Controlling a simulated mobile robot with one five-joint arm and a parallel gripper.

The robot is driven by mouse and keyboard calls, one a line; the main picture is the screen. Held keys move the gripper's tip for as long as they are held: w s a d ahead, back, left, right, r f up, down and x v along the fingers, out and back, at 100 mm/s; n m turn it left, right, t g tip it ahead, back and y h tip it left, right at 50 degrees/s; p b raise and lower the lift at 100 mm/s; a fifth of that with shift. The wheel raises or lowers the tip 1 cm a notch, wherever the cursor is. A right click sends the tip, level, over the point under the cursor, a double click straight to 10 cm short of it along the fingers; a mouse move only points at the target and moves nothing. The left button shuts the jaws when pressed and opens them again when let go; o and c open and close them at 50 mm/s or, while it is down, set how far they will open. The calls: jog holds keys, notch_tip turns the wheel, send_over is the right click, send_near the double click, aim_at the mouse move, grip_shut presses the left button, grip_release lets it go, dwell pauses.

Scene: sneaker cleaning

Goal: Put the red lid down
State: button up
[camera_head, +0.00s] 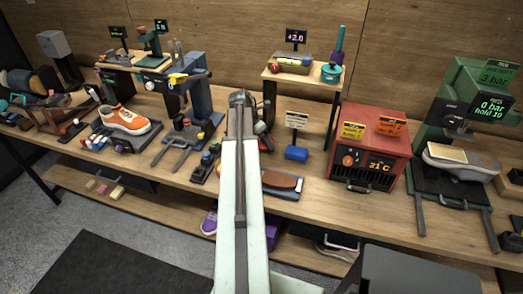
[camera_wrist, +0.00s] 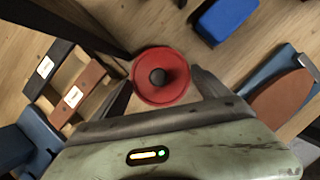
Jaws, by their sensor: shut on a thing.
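The red lid (camera_wrist: 178,88) is round with a dark knob in its middle and shows in the wrist view. My gripper (camera_wrist: 161,78) has one finger on each side of it and is shut on it. The wooden bench top shows around and below the lid; I cannot tell whether the lid touches it. In the head view my arm reaches over the bench and hides most of the gripper and the lid.
A blue block (camera_head: 296,153) lies right of my arm, also in the wrist view (camera_wrist: 225,20). A brown-topped piece (camera_head: 282,181) lies near the front edge. A red heater box (camera_head: 365,148) stands further right. An orange sneaker (camera_head: 125,121) is at left.

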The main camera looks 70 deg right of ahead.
aim_at(260, 143)
jog(key=shift+f+b, duration=2)
jog(key=shift+b, duration=0.05)
jog(key=o, duration=1)
jog(key=shift+r, duration=0.15)
jog(key=shift+r+p, duration=0.45)
jog(key=shift+p, duration=0.15)
jog(key=p+v, duration=1)
jog(key=v, duration=0.1)
jog(key=shift+w+a+r+p, duration=0.15)
jog(key=shift+a+r+p, duration=0.05)
jog(key=shift+p, duration=0.1)
jog(key=shift+f, duration=0.1)
